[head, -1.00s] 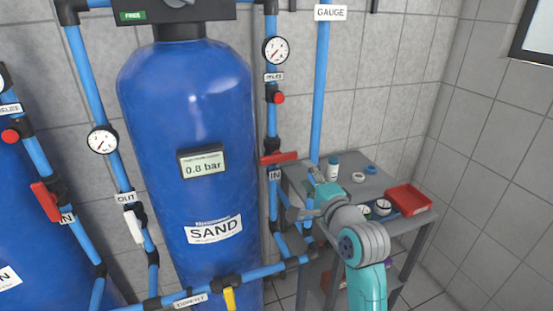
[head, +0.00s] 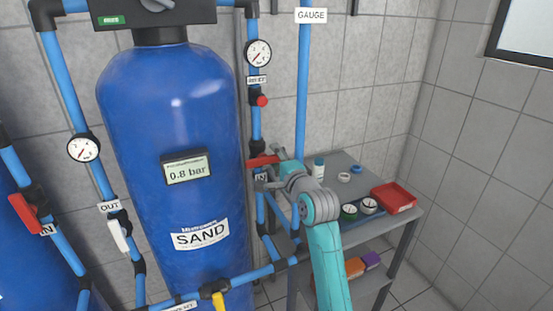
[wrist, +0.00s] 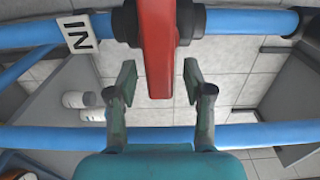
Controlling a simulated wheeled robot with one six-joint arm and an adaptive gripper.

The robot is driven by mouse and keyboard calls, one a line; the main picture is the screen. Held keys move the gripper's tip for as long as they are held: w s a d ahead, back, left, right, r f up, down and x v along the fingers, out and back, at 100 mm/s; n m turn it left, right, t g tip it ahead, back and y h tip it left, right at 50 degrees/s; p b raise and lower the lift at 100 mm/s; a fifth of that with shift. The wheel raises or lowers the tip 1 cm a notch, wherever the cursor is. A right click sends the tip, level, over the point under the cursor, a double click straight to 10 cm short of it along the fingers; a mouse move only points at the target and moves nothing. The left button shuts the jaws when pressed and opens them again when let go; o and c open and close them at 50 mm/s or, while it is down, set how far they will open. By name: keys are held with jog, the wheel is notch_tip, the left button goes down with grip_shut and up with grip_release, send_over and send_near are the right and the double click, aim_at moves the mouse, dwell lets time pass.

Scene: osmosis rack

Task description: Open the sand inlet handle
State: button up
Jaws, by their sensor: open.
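The sand inlet handle is a red lever (head: 264,161) on the blue vertical pipe to the right of the blue SAND tank (head: 165,120), just above the IN label (head: 261,178). In the head view it lies across the pipe, pointing right. In the wrist view the red handle (wrist: 155,45) comes down from the top centre, with the IN label (wrist: 77,34) to its left. My gripper (wrist: 160,82) is open, with one finger on each side of the handle's end. Gaps show between the fingers and the handle, so it is not gripped. In the head view my arm partly hides the fingertips.
A blue pipe (wrist: 255,137) crosses below the handle in the wrist view. A yellow handle (head: 219,301) and a white handle (head: 119,236) sit on nearby pipes.

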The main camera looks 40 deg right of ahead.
aim_at(260, 145)
grip_shut()
jog(key=shift+r+n, duration=0.1)
jog(key=shift+n, duration=0.2)
jog(key=n, duration=0.2)
jog(key=r+n, duration=0.1)
jog(key=shift+a+r+n, duration=0.1)
jog(key=shift+a+n, duration=0.05)
jog(key=shift+n, duration=0.25)
jog(key=n, duration=0.3)
jog(key=r+n, duration=0.1)
jog(key=shift+w+a+r, duration=0.1)
jog(key=shift+a, duration=0.3)
jog(key=n, duration=0.3)
jog(key=a+n, duration=0.1)
jog(key=n, duration=0.1)
jog(key=shift+w+a+r, duration=0.1)
jog(key=shift+w+r, duration=0.1)
jog(key=shift+r, duration=0.15)
jog(key=shift+w+a+r+n, duration=0.1)
jog(key=shift+a+n, duration=0.25)
jog(key=shift+n, duration=0.75)
jog(key=shift+w+a+r+n, duration=0.1)
jog(key=shift+a+n, duration=0.2)
jog(key=shift+n, duration=0.8)
